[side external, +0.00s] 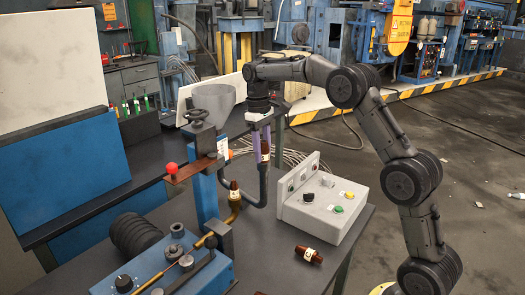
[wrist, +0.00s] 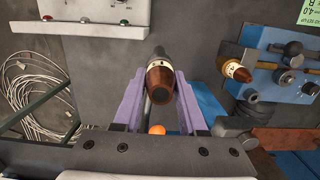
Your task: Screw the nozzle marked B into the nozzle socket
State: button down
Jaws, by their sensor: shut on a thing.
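My gripper (side external: 262,152) has purple fingers pointing down, shut on a brown nozzle (side external: 265,147) with a pale band. In the wrist view the held nozzle (wrist: 160,82) sits between the fingers (wrist: 156,100); I cannot read its mark. The upturned end of a dark curved pipe (side external: 263,183) lies directly beneath it; I cannot tell whether they are joined or only lined up. A third nozzle (side external: 309,254) lies on the table.
A grey control box (side external: 322,205) with buttons stands right of the pipes. A blue post (side external: 205,190) with a red-knobbed lever (side external: 171,168) stands left. A blue machine (side external: 150,275) is at the front left. Bare table lies around the loose nozzle.

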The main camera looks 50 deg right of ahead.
jog(key=m, duration=0.3)
jog(key=shift+m, duration=0.3)
jog(key=m, duration=0.4)
jog(key=shift+s+y, duration=0.1)
jog(key=shift+y, duration=0.3)
jog(key=m, duration=0.4)
jog(key=shift+a, duration=0.1)
jog(key=m, duration=0.3)
jog(key=shift+s+m+t, duration=0.15)
jog(key=shift+m+t, duration=0.25)
jog(key=m, duration=0.7)
jog(key=shift+s+f+m+t, duration=0.1)
jog(key=shift+m+t, duration=0.2)
jog(key=shift+m, duration=0.1)
jog(key=m, duration=0.6)
jog(key=shift+m, duration=0.4)
jog(key=c, duration=0.7)
grip_release()
jog(key=shift+d, duration=0.2)
